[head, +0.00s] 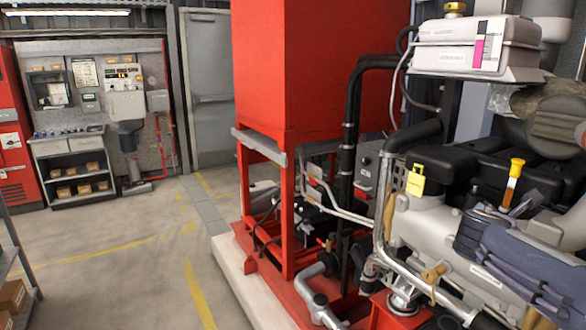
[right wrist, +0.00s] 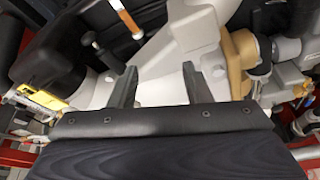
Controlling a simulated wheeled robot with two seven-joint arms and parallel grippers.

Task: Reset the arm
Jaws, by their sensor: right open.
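My right arm (head: 525,260) comes in from the lower right of the head view and reaches over the grey engine (head: 425,225). My right gripper (right wrist: 158,82) is open, with its two fingers apart and nothing held between them. Pale engine casing shows behind the fingers in the right wrist view. A dipstick with a yellow top and orange-and-white handle (head: 513,180) stands just beyond the gripper; its handle also shows at the top of the right wrist view (right wrist: 126,18). My left gripper is not in view.
A yellow tag (head: 416,180) hangs on the engine's left side. A red tank (head: 308,70) and black pipes (head: 350,150) stand left of the engine. A shelf with boxes (head: 75,180) is at the far left. The floor (head: 110,235) between is clear.

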